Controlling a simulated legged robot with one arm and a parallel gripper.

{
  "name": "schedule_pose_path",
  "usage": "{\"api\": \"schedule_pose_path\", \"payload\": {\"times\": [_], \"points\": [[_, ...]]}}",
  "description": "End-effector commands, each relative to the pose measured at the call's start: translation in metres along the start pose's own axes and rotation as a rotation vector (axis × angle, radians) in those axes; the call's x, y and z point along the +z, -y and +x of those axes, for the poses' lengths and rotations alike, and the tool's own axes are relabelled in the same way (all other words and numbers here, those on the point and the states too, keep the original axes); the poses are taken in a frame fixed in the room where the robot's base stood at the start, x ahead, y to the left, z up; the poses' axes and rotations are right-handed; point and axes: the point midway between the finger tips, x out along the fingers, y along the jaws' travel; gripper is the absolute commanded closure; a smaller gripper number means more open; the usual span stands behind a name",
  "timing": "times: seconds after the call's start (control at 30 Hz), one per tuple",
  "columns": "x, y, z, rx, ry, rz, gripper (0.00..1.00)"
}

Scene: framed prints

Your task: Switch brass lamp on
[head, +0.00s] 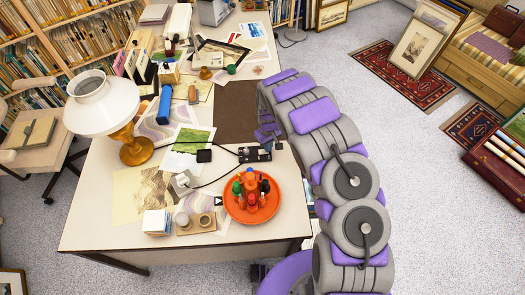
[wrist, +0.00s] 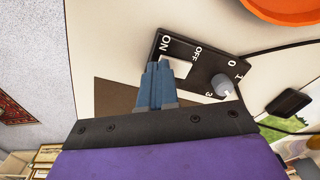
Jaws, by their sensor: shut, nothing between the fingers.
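The brass lamp (head: 136,147) stands on the left of the desk, with a white shade (head: 100,108) on top. I cannot tell whether it is lit. A black control box (head: 250,155) lies on the desk, with a cable from it. In the wrist view the box (wrist: 203,69) carries a white rocker switch (wrist: 178,65) between ON and OFF, and a grey knob (wrist: 221,86) beside 0, 1 and 3. My gripper (wrist: 157,68) is shut and empty, its fingertips at the rocker's left edge. I cannot tell if they touch it. In the head view my gripper (head: 268,140) is at the box.
An orange tray (head: 268,211) with several small bottles is just in front of the box. A dark phone-like slab (head: 204,155) and a white adapter (head: 184,183) lie to the left. Prints, a blue cylinder (head: 165,105) and books crowd the desk. A brown mat (head: 236,110) is largely clear.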

Motion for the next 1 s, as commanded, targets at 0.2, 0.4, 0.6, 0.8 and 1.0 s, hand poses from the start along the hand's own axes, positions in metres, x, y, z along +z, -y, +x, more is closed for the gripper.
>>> {"api": "schedule_pose_path", "payload": {"times": [0.2, 0.4, 0.6, 0.8, 1.0], "points": [[-0.001, 0.002, 0.004, 0.002, 0.002, -0.001, 1.00], [-0.001, 0.002, 0.006, 0.003, 0.002, -0.001, 1.00], [-0.002, 0.002, 0.005, 0.003, 0.002, -0.001, 1.00], [-0.001, 0.002, -0.007, 0.002, 0.000, 0.000, 1.00], [-0.002, 0.002, -0.021, 0.002, 0.000, 0.000, 1.00]]}}
